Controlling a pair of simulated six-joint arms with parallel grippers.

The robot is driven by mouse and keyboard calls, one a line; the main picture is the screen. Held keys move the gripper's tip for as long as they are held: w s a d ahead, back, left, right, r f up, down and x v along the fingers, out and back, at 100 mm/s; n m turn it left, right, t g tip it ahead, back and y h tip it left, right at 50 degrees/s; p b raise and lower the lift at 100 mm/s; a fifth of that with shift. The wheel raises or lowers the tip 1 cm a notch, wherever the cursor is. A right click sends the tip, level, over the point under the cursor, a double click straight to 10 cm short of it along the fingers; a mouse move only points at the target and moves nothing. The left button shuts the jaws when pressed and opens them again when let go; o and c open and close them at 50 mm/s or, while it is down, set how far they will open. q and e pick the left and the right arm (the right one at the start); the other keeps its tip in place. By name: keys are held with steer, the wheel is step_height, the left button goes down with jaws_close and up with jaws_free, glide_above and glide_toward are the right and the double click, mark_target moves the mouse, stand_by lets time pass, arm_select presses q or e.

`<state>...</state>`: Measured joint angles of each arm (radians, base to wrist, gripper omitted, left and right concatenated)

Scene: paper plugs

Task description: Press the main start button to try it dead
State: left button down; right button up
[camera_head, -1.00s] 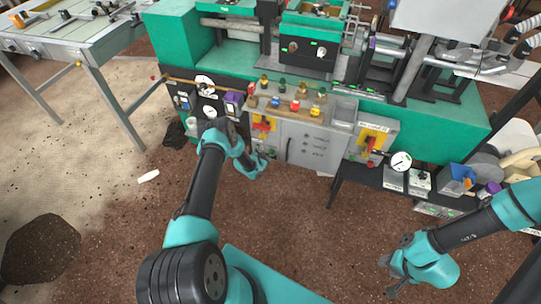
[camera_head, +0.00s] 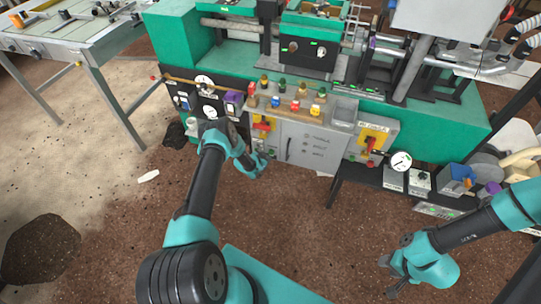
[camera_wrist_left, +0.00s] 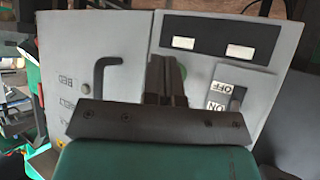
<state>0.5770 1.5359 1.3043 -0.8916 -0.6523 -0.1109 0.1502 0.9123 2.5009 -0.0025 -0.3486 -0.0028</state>
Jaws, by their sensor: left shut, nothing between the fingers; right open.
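My left gripper (camera_head: 262,166) is shut and empty, low in front of the left part of the grey cabinet (camera_head: 312,146). In the left wrist view its closed fingers (camera_wrist_left: 166,65) point at a grey panel (camera_wrist_left: 117,38). My right gripper (camera_head: 395,267) is open and empty above the floor at the lower right.
A black handle (camera_wrist_left: 103,75) stands out from the panel left of the fingers. Red-and-yellow switches (camera_head: 263,124) (camera_head: 371,140) flank the cabinet front. Coloured plugs (camera_head: 296,104) line the ledge above. A gauge (camera_head: 401,161) and boxes (camera_head: 420,181) stand at the right.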

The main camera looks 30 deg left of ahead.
arm_select(q)
steer(key=shift+w+a, duration=0.15)
steer(key=shift+w, duration=0.6)
stand_by(1.1)
steer(key=shift+s, duration=0.9)
steer(key=s, duration=0.2)
steer(key=s+d, duration=0.1)
steer(key=s, duration=0.2)
steer(key=shift+d, duration=0.1)
stand_by(0.3)
stand_by(0.6)
